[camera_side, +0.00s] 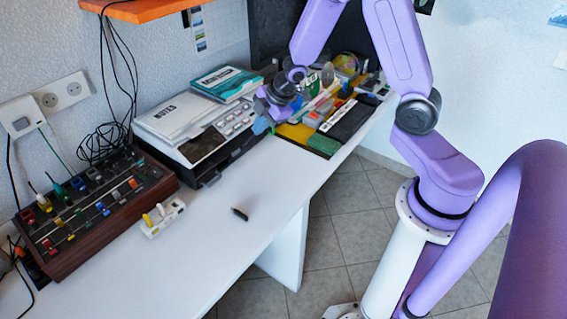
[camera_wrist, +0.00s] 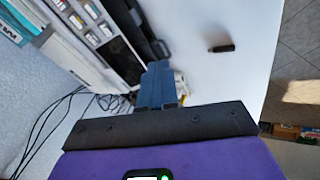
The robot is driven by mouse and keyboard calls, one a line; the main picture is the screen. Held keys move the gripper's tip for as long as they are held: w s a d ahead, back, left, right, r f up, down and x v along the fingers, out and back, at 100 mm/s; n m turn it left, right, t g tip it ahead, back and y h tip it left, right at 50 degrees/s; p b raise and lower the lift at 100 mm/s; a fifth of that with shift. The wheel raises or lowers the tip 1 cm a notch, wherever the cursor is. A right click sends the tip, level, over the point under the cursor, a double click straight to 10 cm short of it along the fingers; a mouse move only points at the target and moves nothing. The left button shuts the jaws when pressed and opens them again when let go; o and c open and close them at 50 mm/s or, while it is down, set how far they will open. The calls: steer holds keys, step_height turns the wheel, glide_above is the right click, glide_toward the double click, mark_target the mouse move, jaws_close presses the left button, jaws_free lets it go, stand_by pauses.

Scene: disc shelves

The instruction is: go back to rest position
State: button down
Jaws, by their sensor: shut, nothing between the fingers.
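My gripper (camera_side: 265,113) is in the side view, above the far part of the white table, between the grey machine and the tool board. In the wrist view its blue fingers (camera_wrist: 156,85) are together with nothing between them. It appears raised above the table and apart from the things around it. My purple arm reaches to it from the right. The exact gap below the fingers cannot be told.
The white table (camera_side: 225,245) holds a control panel (camera_side: 95,210), a white switch block (camera_side: 163,218), a grey machine (camera_side: 205,140) with notebooks on it, and a board of tools (camera_side: 322,145). A small black piece (camera_side: 240,214) lies alone mid-table. An orange shelf (camera_side: 145,10) hangs upper left.

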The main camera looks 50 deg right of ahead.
steer(key=s+a+r+m+g, duration=0.1)
steer(key=s+r, duration=0.4)
steer(key=s, duration=1)
steer(key=s+a+r+m+g+h, duration=0.1)
steer(key=s+a+r+g, duration=0.3)
steer(key=s, duration=1.1)
step_height(320, 180, up, 2)
steer(key=shift+s+a+r+m, duration=0.1)
steer(key=shift+s+a+m, duration=0.15)
steer(key=shift+a, duration=0.55)
